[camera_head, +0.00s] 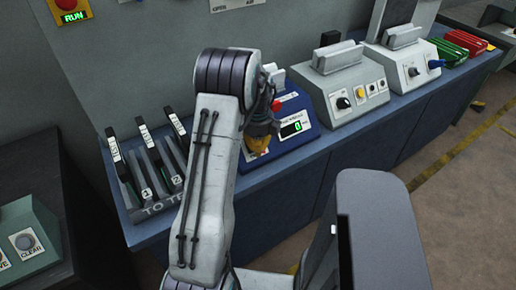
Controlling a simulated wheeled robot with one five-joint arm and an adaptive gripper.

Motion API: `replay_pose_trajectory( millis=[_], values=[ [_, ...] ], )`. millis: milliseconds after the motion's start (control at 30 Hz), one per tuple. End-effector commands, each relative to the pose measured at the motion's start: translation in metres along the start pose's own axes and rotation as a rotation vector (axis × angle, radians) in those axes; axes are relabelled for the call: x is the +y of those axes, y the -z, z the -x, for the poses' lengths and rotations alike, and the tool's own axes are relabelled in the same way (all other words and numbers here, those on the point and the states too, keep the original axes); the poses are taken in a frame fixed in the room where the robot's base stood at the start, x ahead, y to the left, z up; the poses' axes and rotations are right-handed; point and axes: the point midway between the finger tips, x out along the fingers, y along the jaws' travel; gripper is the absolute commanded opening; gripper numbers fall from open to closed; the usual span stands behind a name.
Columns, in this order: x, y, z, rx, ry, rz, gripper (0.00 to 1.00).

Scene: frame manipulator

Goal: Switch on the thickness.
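A blue bench device (300,136) with a small lit display (297,127) reading a green 0 stands on the bench, partly hidden behind my arm. The small label above its display is too small to read, so I cannot tell whether it is the thickness device. A red part shows at its upper left.
To the right are two pale devices (346,84) (403,57) with knobs, then red (466,41) and green (446,53) items. At left is a rack (150,180) with upright tagged strips and numbered slots. Floor is free at right.

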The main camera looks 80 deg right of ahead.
Motion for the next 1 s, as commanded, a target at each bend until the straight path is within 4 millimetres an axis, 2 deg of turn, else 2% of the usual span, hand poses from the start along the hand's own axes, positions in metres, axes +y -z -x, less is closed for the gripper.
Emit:
replay_pose_trajectory(
  millis=[367,800,1000],
  values=[
    [0.000,0.000,0.015,-0.001,0.001,0.000,0.00],
    [0.000,0.000,0.016,0.000,0.000,0.000,0.00],
    [-0.002,0.004,0.024,-0.001,0.001,0.004,0.00]
  ],
)
